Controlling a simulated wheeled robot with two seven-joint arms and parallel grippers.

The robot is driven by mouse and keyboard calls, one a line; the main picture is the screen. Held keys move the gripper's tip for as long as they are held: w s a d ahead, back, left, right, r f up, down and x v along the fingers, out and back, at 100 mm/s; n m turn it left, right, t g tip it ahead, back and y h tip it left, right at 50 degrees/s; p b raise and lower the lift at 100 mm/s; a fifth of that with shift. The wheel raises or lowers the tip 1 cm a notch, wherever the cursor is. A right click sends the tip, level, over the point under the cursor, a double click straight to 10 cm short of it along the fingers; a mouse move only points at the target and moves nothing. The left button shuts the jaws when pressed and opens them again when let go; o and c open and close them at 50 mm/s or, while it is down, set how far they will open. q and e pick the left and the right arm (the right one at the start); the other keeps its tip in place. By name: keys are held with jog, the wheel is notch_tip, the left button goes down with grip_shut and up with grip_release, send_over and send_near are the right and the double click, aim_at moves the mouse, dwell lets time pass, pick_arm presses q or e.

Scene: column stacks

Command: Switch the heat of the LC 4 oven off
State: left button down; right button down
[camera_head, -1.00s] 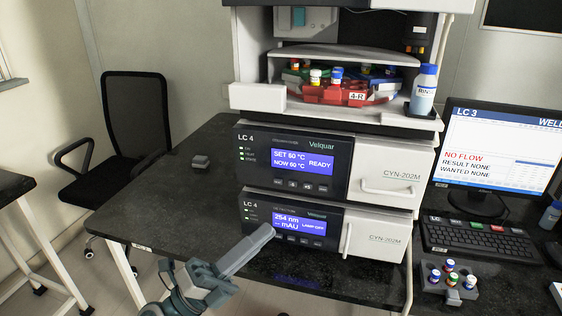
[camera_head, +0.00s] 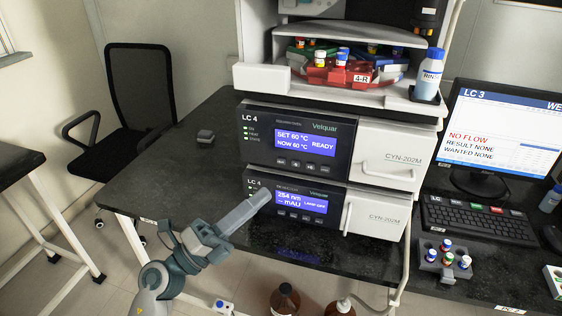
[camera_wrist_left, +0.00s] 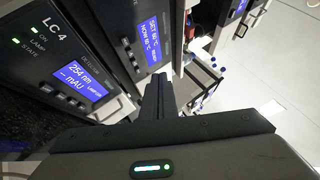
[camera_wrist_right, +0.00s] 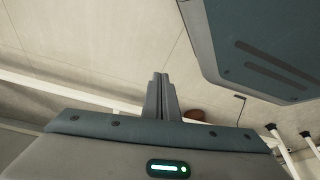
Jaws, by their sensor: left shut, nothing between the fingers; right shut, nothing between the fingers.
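The LC 4 oven (camera_head: 338,158) is the upper of two stacked white-and-black modules in the head view. Its blue screen (camera_head: 305,142) reads SET 60 °C, NOW 60 °C, READY, with small buttons (camera_head: 297,164) below and green lights at its left. The LC 4 detector (camera_head: 331,212) below it shows 254 nm and lamp off. My left gripper (camera_head: 263,194) is shut and empty, in front of the detector's left part and below the oven's buttons. In the left wrist view the oven screen (camera_wrist_left: 151,41) lies beyond the fingers (camera_wrist_left: 159,85). My right gripper (camera_wrist_right: 160,88) is shut and empty.
A tray of coloured vial racks (camera_head: 350,68) and a rinse bottle (camera_head: 429,75) stand above the oven. A monitor (camera_head: 503,140) and keyboard (camera_head: 475,215) labelled LC are at right. A small grey block (camera_head: 206,136) lies on the bench; brown bottles (camera_head: 286,297) stand below.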

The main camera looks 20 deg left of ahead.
aim_at(281, 161)
pick_arm(q)
jog(key=w, duration=0.8)
jog(key=shift+w+d+b, duration=0.15)
jog(key=shift+w+b, duration=0.1)
jog(key=shift+b, duration=0.15)
pick_arm(e)
jog(key=shift+s+d+f+g, duration=0.15)
jog(key=shift+s+d+g, duration=0.2)
jog(key=shift+d, duration=0.2)
jog(key=shift+s+a+f, duration=0.1)
jog(key=shift+a, duration=0.15)
jog(key=shift+d, duration=0.15)
dwell(0.6)
pick_arm(q)
jog(key=shift+w, duration=0.2)
jog(key=shift+w, duration=0.25)
